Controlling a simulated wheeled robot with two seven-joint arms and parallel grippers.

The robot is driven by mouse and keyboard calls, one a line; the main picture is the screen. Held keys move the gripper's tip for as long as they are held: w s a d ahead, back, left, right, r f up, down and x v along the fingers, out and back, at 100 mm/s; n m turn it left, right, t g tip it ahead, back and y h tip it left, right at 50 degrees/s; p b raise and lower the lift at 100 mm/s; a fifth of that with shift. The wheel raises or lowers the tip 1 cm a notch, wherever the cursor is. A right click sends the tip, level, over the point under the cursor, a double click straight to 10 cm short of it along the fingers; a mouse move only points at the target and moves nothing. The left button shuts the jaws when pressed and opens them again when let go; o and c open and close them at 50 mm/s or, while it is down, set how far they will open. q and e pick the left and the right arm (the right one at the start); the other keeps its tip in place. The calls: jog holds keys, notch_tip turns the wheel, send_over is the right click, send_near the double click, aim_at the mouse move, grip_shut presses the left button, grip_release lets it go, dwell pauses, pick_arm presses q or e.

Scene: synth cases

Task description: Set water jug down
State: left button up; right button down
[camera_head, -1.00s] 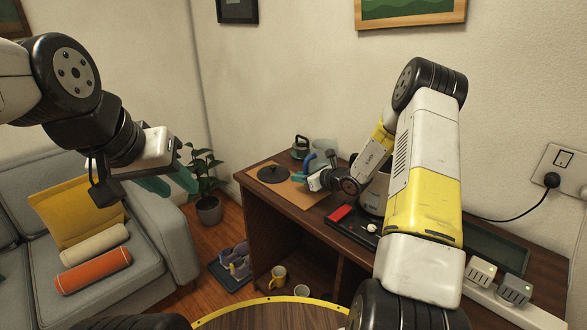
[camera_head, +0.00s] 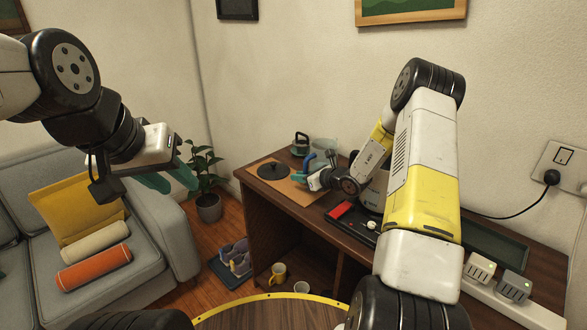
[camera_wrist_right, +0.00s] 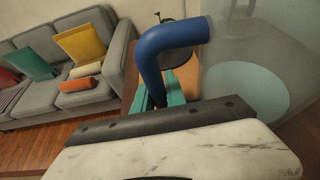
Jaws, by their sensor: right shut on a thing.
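The water jug is a translucent pale vessel (camera_head: 324,146) with a blue handle (camera_head: 309,161). In the head view it shows behind my right gripper (camera_head: 308,180), over the back of the wooden cabinet (camera_head: 252,190). My right gripper is shut on the handle. In the right wrist view, the blue handle (camera_wrist_right: 165,42) rises from between the teal fingers (camera_wrist_right: 160,95), and the clear jug body (camera_wrist_right: 240,85) stands at right. The gripper hides the jug's lower part in the head view, so I cannot tell whether its base touches the cabinet.
A dark round mat (camera_head: 273,171) lies on a tan board (camera_head: 297,191) left of the right gripper. A dark green kettle (camera_head: 300,145) stands behind. A red item (camera_head: 338,211) and a black tray (camera_head: 350,226) lie nearer. A yellow mug (camera_head: 277,273) stands below the top.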

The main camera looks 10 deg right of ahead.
jog(key=c, duration=1.3)
grip_release()
jog(key=shift+f, duration=0.15)
jog(key=shift+s+d, duration=0.1)
